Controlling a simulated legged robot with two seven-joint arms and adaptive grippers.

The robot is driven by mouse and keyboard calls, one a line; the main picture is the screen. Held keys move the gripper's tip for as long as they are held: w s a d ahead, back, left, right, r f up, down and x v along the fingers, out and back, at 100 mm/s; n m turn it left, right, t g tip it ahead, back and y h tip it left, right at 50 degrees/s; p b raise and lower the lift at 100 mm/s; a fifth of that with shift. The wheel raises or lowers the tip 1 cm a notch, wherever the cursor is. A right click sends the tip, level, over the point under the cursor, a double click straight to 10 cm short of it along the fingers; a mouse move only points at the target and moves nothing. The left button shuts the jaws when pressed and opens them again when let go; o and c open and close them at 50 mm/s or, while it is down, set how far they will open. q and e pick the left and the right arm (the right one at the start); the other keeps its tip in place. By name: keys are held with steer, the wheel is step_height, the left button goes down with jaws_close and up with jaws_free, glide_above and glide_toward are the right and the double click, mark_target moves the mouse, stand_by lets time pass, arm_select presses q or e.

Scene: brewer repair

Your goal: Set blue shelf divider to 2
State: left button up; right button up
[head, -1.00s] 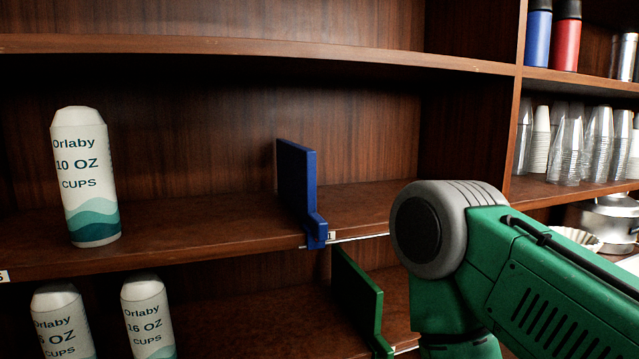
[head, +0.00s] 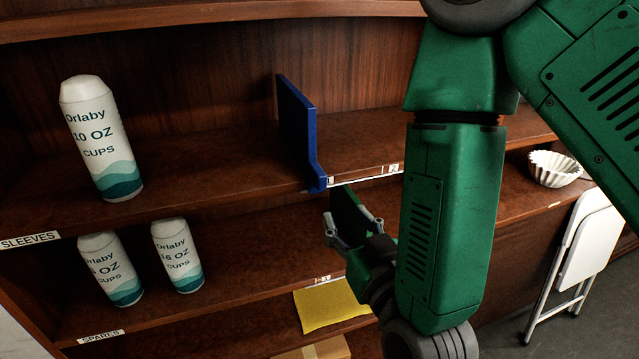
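The blue shelf divider (head: 297,125) stands upright on the middle shelf (head: 235,177). Its front foot is at the shelf edge, just left of the label that appears to read 1 (head: 330,182). The label 2 (head: 393,168) is further right on the same edge strip. My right arm covers the shelf to the right. My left gripper is out of view.
A cup sleeve marked 10 OZ (head: 103,140) stands left on the middle shelf; two 16 OZ sleeves (head: 180,258) stand below. A yellow sheet (head: 330,305) lies lower down. A white bowl (head: 555,168) and a folded white chair (head: 590,240) are at right.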

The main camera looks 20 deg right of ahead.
mark_target(323, 183)
steer(key=w, duration=1.1)
steer(key=shift+a+r, duration=0.1)
steer(key=shift+a, duration=0.1)
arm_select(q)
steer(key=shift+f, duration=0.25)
arm_select(e)
steer(key=shift+w, duration=0.65)
jaws_close()
